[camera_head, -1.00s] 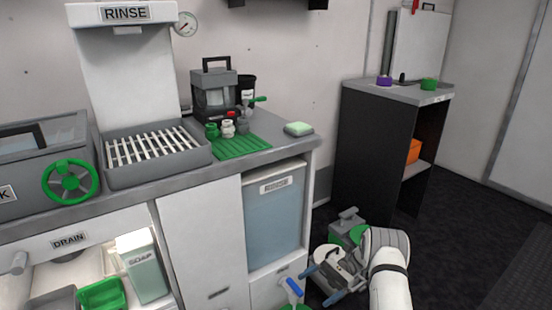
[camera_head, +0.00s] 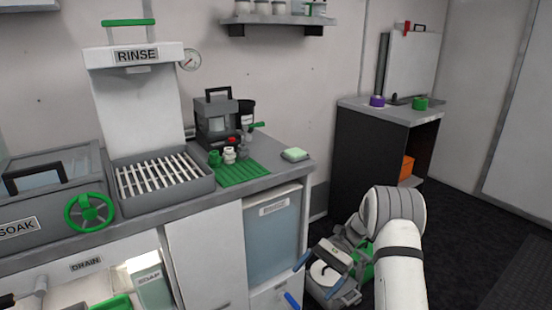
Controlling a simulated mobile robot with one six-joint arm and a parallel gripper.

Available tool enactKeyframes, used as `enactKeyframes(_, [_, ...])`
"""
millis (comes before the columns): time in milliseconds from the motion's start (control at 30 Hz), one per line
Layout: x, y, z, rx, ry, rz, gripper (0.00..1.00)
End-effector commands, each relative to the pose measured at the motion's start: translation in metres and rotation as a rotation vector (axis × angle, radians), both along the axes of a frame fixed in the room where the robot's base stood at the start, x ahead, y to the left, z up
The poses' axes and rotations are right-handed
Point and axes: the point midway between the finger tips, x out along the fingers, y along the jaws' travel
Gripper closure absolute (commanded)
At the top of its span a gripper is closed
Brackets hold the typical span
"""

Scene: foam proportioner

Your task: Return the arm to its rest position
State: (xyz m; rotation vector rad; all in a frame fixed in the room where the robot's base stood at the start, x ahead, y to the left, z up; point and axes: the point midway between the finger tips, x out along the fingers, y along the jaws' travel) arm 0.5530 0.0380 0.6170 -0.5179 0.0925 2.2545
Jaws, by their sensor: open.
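My arm shows at the lower right of the head view as a white, rounded link with a dark band. My gripper (camera_head: 326,275) is at the lower middle right, in front of the counter's right end and low beside the blue-grey bin panel. Its jaws are open, with blue fingertips apart, and I see nothing held between them. A grey and green object lies behind the gripper and is partly hidden by it, so I cannot tell its shape.
The counter (camera_head: 262,185) holds a rinse station (camera_head: 140,95), a green mat (camera_head: 243,174) with small bottles, and a sponge (camera_head: 295,154). A black cabinet (camera_head: 365,160) stands at right. Dark floor (camera_head: 470,235) is free at right.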

Motion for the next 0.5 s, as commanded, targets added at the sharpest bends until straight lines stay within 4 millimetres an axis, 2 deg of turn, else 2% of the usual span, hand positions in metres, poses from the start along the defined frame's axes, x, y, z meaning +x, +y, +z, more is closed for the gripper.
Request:
enactKeyframes(33, [-0.006, 0.001, 0.040, -0.030, -0.052, 0.019, 0.01])
enactKeyframes(100, [-0.016, 0.002, 0.072, -0.074, -0.118, 0.045, 0.01])
enactKeyframes(267, [-0.044, 0.002, 0.140, -0.168, -0.273, 0.111, 0.01])
enactKeyframes(500, [-0.093, -0.002, 0.233, -0.299, -0.513, 0.222, 0.01])
